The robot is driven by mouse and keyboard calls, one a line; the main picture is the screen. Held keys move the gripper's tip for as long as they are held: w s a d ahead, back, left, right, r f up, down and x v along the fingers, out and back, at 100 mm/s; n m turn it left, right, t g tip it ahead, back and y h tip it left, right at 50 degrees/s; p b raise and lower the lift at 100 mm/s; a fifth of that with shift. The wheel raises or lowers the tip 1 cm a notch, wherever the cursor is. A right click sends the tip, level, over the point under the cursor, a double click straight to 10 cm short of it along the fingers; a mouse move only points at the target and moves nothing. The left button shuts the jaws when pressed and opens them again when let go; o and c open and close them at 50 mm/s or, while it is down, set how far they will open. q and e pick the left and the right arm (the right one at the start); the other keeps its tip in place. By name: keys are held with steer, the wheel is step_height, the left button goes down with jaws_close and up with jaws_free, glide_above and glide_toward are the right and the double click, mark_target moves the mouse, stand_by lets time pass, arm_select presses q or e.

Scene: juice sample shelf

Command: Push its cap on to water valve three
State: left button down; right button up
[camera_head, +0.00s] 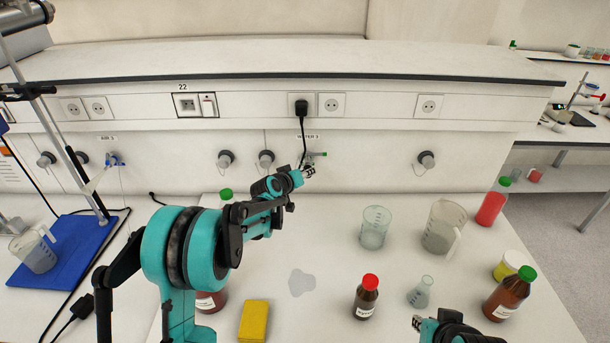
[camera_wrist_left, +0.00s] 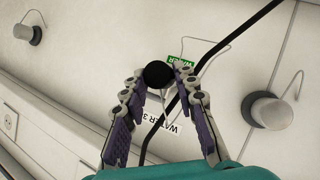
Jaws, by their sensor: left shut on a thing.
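My left gripper (camera_head: 308,172) is raised to the wall panel just below the WATER 3 label (camera_head: 308,136). In the left wrist view my left gripper (camera_wrist_left: 163,77) has its fingertips closed around a round black cap (camera_wrist_left: 158,74). A green WATER tag (camera_wrist_left: 181,62) and the WATER 3 label (camera_wrist_left: 165,128) show behind the fingers. Water valve three (camera_head: 313,156) is mostly hidden by the gripper, with its green end at the right. I cannot tell whether the cap touches the valve. My right gripper (camera_head: 418,322) is low at the bottom edge, partly out of view.
A black cable (camera_head: 303,130) hangs from a socket and passes close by my left gripper. Grey knobs (camera_head: 266,159) sit on the wall to either side. Beakers (camera_head: 375,228), bottles (camera_head: 367,298), a yellow sponge (camera_head: 253,322) and a puddle (camera_head: 301,283) are on the bench.

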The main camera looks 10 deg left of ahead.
stand_by(0.5)
arm_select(q)
steer(key=shift+w+a, duration=0.1)
steer(key=shift+w, duration=0.65)
steer(key=shift+r, duration=0.15)
steer(key=c, duration=1.2)
jaws_free()
steer(key=shift+w, duration=0.1)
steer(key=shift+o, duration=0.4)
steer(key=shift+w, duration=0.1)
